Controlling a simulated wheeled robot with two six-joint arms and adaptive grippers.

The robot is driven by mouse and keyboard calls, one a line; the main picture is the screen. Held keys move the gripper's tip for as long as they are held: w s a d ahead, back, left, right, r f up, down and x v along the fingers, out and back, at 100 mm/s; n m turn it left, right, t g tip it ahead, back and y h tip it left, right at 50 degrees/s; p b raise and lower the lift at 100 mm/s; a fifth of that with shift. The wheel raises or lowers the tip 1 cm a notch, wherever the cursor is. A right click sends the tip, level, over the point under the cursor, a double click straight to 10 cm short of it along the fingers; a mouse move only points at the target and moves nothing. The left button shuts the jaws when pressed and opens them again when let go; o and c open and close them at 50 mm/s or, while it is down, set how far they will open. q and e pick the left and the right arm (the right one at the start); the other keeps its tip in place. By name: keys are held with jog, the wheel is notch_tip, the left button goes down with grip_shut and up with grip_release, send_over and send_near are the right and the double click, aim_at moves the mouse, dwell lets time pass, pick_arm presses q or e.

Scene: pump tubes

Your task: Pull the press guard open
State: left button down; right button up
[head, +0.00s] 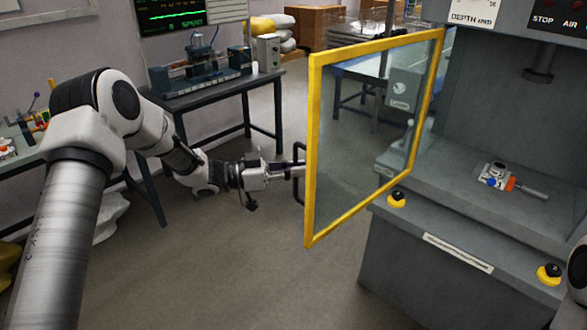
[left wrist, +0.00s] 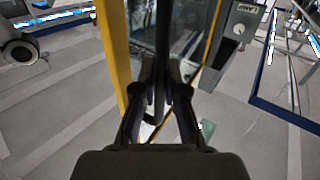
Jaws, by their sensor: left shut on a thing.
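The press guard (head: 310,150) is a clear panel in a yellow frame. It stands swung out from the left side of the grey press (head: 490,110), and the press front is uncovered. A dark handle (head: 299,172) is on the guard's outer left edge. My left gripper (head: 296,170) is shut on this handle. In the left wrist view, the fingers (left wrist: 167,75) close around the dark vertical bar (left wrist: 164,35), beside the yellow frame (left wrist: 116,50). My right gripper is not in view; only a bit of my right arm shows at the right edge.
On the press bed lies a small metal part with blue and orange pieces (head: 497,182). Yellow-ringed buttons (head: 397,199) sit on the press front edge. A workbench with a machine (head: 205,75) stands behind my left arm. The floor (head: 230,270) left of the guard is clear.

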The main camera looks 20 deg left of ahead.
pick_arm(q)
jog(key=c, duration=1.2)
grip_release()
jog(key=shift+d, duration=0.1)
jog(key=v, duration=1.2)
